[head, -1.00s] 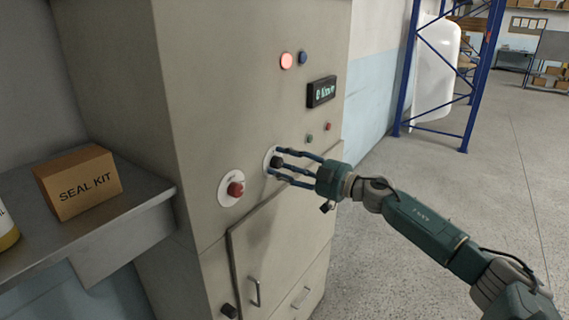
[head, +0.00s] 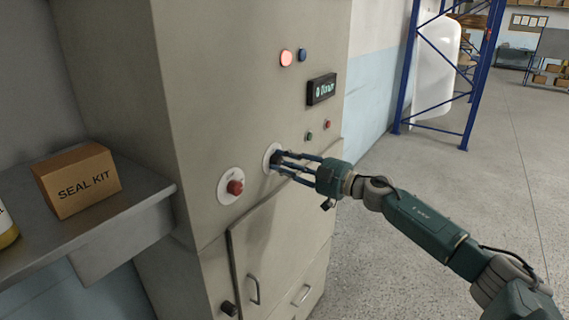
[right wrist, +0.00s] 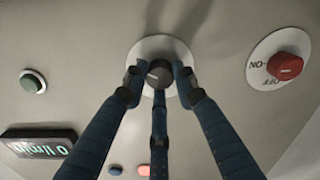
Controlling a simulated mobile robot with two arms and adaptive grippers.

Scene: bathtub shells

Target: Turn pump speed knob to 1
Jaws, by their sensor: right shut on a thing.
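A dark round knob (right wrist: 160,73) on a pale disc dial sits on the front of a beige cabinet. In the right wrist view my right gripper (right wrist: 158,80) has its blue fingers closed around the knob. In the head view my right gripper (head: 278,161) reaches the dial (head: 268,153) from the right, its fingers covering most of the knob. Numbers on this dial are not readable. A dark display (head: 321,89) above it seems to read 0 with a flow unit; it also shows in the right wrist view (right wrist: 38,145). My left gripper is not in view.
A red knob (head: 235,187) on a white ON/OFF plate is left of the dial. Small green (head: 309,136) and red (head: 327,125) buttons are to the right. A seal kit box (head: 78,181) stands on the left shelf. The floor at right is open.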

